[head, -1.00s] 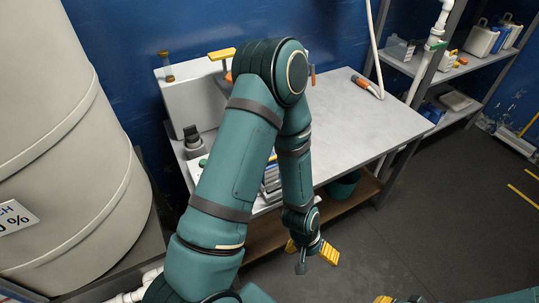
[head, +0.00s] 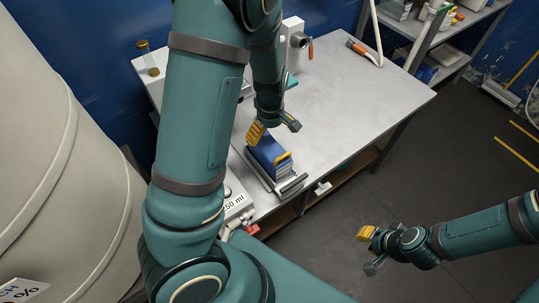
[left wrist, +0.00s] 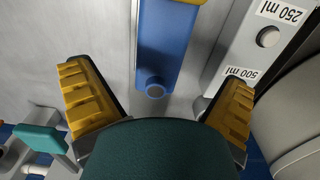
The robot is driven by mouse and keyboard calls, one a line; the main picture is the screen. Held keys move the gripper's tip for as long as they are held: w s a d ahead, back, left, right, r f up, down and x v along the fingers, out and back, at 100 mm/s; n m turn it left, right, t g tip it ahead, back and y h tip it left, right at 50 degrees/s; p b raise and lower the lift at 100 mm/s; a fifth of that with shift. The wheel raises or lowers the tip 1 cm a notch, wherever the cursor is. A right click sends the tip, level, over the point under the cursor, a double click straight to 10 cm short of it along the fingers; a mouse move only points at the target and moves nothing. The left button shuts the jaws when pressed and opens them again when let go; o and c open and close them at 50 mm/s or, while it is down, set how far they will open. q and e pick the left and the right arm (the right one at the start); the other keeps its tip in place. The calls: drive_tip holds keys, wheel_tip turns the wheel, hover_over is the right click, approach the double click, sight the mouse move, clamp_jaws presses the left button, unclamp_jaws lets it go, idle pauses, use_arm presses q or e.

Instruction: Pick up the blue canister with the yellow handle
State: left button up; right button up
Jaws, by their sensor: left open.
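The blue canister (head: 267,152) with its yellow handle (head: 283,159) sits in a metal tray (head: 293,188) near the table's front left edge. My left gripper (head: 275,133) is open and empty, close above the canister's far end. In the left wrist view the blue canister (left wrist: 165,45) lies between the two spread fingers, with a gap on both sides, and a bit of yellow handle (left wrist: 190,2) shows at the top edge. My right gripper (head: 370,250) is open and empty over the floor, right of the table.
A white panel labelled 250 ml (head: 234,202) is beside the canister at the table's left edge; a 500 ml label (left wrist: 241,72) also shows. A white machine (head: 293,40) stands at the back. A large beige tank (head: 60,170) is left. The table's right part (head: 370,95) is mostly clear.

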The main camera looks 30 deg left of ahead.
sight(269, 146)
use_arm(q)
wheel_tip(269, 146, down, 4)
drive_tip(key=shift+a+r+b, duration=0.1)
drive_tip(key=shift+r+b, duration=0.1)
drive_tip(key=shift+b, duration=0.15)
wheel_tip(269, 146, down, 5)
drive_tip(key=shift+a+f+b, duration=0.1)
drive_tip(key=shift+b, duration=0.75)
drive_tip(key=shift+s, duration=0.1)
drive_tip(key=c, duration=1.3)
